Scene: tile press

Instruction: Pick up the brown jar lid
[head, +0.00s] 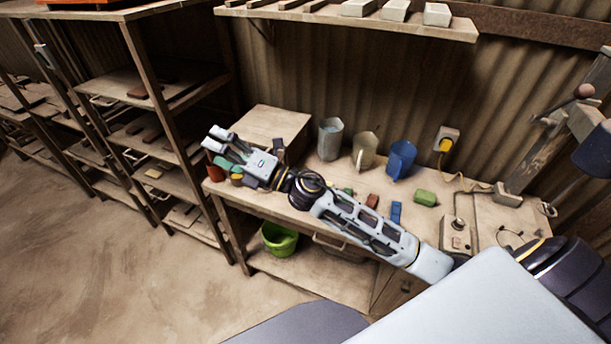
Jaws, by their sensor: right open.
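My right gripper (215,139) reaches from the right across the workbench (275,207) to its left end. Its fingers are spread open and point to the upper left, with nothing seen between them. Just below the fingers, a small reddish-brown round thing (215,172) stands at the bench's left edge. It may be the brown jar lid, but it is too small to tell. Green and yellow small pieces lie beside it, partly hidden by the gripper. My left gripper is not in view.
A grey mug (330,139), a beige mug (364,150) and a blue mug (401,160) stand along the back. A wooden box (268,128) stands behind the gripper. A green block (426,198) lies right of centre. A green bucket (279,240) sits on the lower shelf. Shelving stands left.

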